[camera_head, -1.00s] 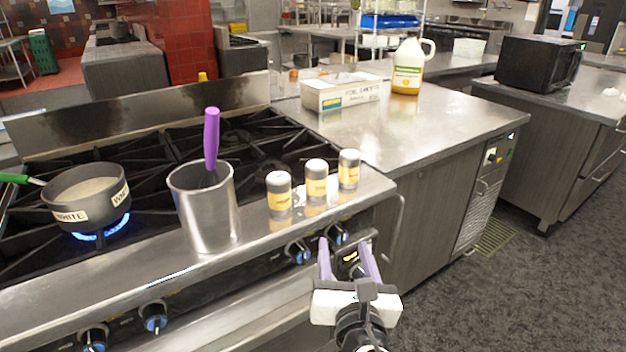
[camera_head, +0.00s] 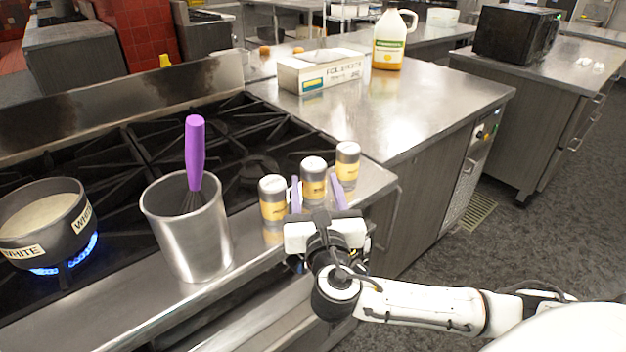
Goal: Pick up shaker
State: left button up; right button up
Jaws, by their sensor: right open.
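Three shakers with pale caps and yellow labels stand in a row on the stove's front ledge: a left shaker (camera_head: 273,199), a middle shaker (camera_head: 313,178) and a right shaker (camera_head: 347,162). My right gripper (camera_head: 318,190) is open, its purple fingers pointing at the middle shaker, one finger to each side of it in the picture. Whether the fingers touch it I cannot tell; its lower part is partly hidden by the gripper. My left gripper is not in view.
A metal canister (camera_head: 190,235) holding a purple-handled whisk (camera_head: 195,152) stands left of the shakers. A pot (camera_head: 45,225) sits over a lit blue flame at the far left. A foil box (camera_head: 320,72) and a jug (camera_head: 389,42) stand on the counter behind.

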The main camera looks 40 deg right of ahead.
aim_at(315, 180)
jog(key=x, duration=0.4)
jog(key=shift+w+d+r, duration=0.1)
jog(key=shift+d, duration=0.05)
jog(key=c, duration=0.9)
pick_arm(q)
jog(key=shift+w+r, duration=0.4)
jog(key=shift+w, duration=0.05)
pick_arm(e)
jog(key=shift+c, duration=0.2)
jog(key=shift+r, duration=0.1)
